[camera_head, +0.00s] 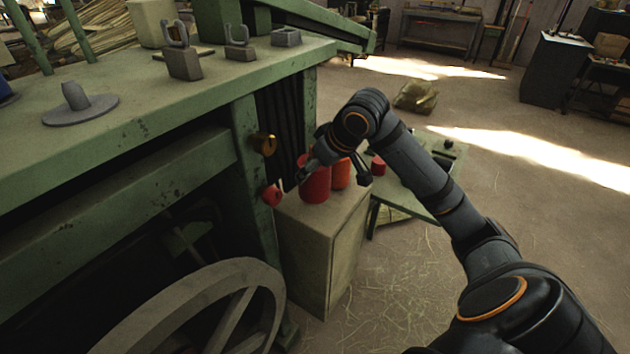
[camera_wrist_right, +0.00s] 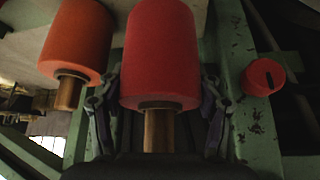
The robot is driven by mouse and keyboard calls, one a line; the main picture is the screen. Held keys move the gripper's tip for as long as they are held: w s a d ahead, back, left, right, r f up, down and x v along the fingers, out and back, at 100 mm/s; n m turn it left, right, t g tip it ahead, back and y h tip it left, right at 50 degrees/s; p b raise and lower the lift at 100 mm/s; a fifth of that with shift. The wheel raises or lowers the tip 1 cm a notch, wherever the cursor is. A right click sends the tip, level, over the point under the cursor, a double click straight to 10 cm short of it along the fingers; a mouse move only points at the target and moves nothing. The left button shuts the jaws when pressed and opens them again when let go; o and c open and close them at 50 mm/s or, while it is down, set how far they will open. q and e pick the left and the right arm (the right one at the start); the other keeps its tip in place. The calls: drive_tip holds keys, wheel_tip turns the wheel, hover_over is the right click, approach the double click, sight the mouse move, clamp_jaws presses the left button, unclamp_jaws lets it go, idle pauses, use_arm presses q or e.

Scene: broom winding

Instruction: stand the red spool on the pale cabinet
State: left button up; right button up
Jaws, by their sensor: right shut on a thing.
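The red spool (camera_head: 315,186) is upright at the top of the pale cabinet (camera_head: 302,250); I cannot tell whether its base touches the top. My right gripper (camera_head: 330,168) comes down over it from the right. In the right wrist view the red spool (camera_wrist_right: 160,52) and its wooden core lie between the two fingers of my right gripper (camera_wrist_right: 157,108), which is shut on it. An orange spool (camera_head: 341,173) stands close behind it, and also shows in the right wrist view (camera_wrist_right: 78,38), just beside a finger. My left gripper is out of view.
The green machine frame (camera_head: 245,150) rises close left of the cabinet, with a brass knob (camera_head: 264,144) and a red knob (camera_head: 271,195) sticking out. A low green bench (camera_head: 415,185) with a small red piece (camera_head: 378,166) stands behind. A wheel (camera_head: 205,305) is at front left.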

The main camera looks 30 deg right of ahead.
sight(315, 182)
drive_tip(key=shift+w+d+f+b, duration=0.1)
drive_tip(key=shift+w+f+b, duration=0.1)
drive_tip(key=shift+f, duration=0.8)
drive_tip(key=shift+w+d+f+b, duration=0.1)
drive_tip(key=shift+f+b, duration=0.05)
drive_tip(key=shift+f, duration=0.8)
drive_tip(key=shift+f, duration=0.1)
drive_tip(key=o, duration=1.4)
drive_tip(key=shift+c, duration=0.2)
drive_tip(key=shift+s+d+r, duration=0.1)
drive_tip(key=shift+s+r, duration=0.1)
drive_tip(key=shift+r, duration=0.25)
drive_tip(key=a+b+v, duration=0.1)
drive_tip(key=b+v, duration=0.3)
drive_tip(key=v, duration=0.7)
drive_tip(key=shift+d, duration=0.4)
drive_tip(key=shift+s, duration=0.15)
